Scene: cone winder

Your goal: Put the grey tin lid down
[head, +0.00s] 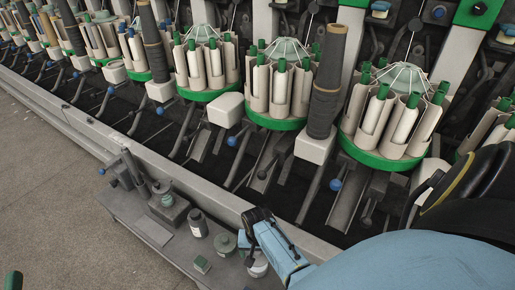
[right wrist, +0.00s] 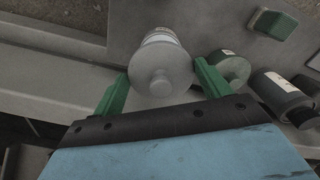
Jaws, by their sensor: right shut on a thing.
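My right gripper (head: 252,238) reaches over the low grey bench (head: 130,208) at the bottom of the head view. In the right wrist view its green fingers (right wrist: 160,78) are on either side of the grey tin lid (right wrist: 163,76), which has a round knob in its middle. The gripper is shut on this lid. A pale tin (head: 259,269) with a label is below the gripper. In the right wrist view the lid covers most of this tin (right wrist: 160,36); I cannot tell whether they touch.
Close beside are a green round tin (head: 225,243), a dark bottle (head: 198,224) with a white label and a small green box (head: 202,264). A grey device (head: 165,205) stands further left on the bench. The winder's green-based bobbin carousels (head: 275,120) line the back.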

